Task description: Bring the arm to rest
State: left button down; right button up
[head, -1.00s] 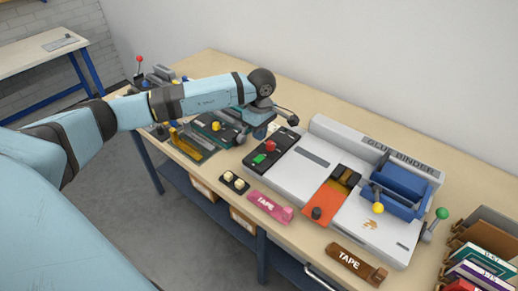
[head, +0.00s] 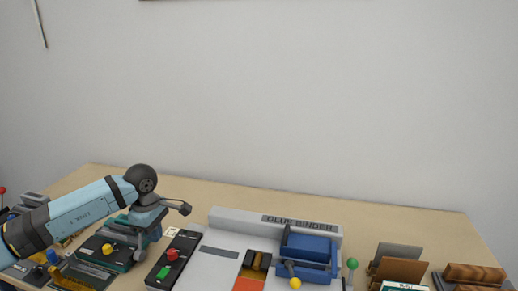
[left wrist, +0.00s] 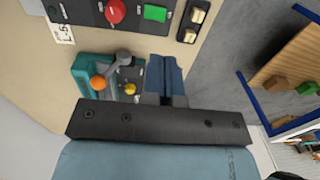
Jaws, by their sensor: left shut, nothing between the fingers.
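My left arm (head: 82,208) comes in from the left in the head view, stretched over the bench. My left gripper (head: 152,232) points down, shut and empty, between a teal device and a black control panel. In the left wrist view the gripper's blue fingers (left wrist: 165,72) are together with nothing between them. The teal device (left wrist: 92,75) with an orange knob shows beside them there. My right gripper is in neither view.
The control panel (head: 173,262) has red and green buttons. The glue binder (head: 222,222) with its blue clamp (head: 308,250) stands to its right. Brown holders (head: 398,252) and wooden blocks (head: 476,273) are at far right. The bench's back strip (head: 385,215) is clear.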

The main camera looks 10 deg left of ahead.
pick_arm(q)
jog(key=s+d+n+t+h+p, duration=0.1)
jog(key=s+d+n+t+h, duration=0.1)
jog(key=s+d+n+h, duration=0.5)
jog(key=s+d+n+t+h+p, duration=0.15)
jog(key=d+n+h, duration=0.4)
jog(key=d, duration=0.55)
jog(key=s+d+n+t+h+p, duration=0.1)
jog(key=s+d+n+t+h, duration=0.2)
jog(key=d+n+h, duration=0.5)
jog(key=s+a+f+n+t+y+p, duration=0.1)
jog(key=s+a+f+n+y, duration=0.2)
jog(key=n, duration=0.7)
jog(key=s+a+f+n+t+y+p, duration=0.1)
jog(key=s+a+f+n+t+y, duration=0.1)
jog(key=s+f+n+y, duration=0.5)
jog(key=s+a+f+n+t+y+p, duration=0.1)
jog(key=s+a+f+n+y, duration=0.3)
jog(key=n, duration=1)
notch_tip(320, 180, down, 4)
jog(key=s+y, duration=0.1)
jog(key=y, duration=0.2)
jog(key=shift+f+t+y, duration=0.2)
jog(key=shift+t+y, duration=0.15)
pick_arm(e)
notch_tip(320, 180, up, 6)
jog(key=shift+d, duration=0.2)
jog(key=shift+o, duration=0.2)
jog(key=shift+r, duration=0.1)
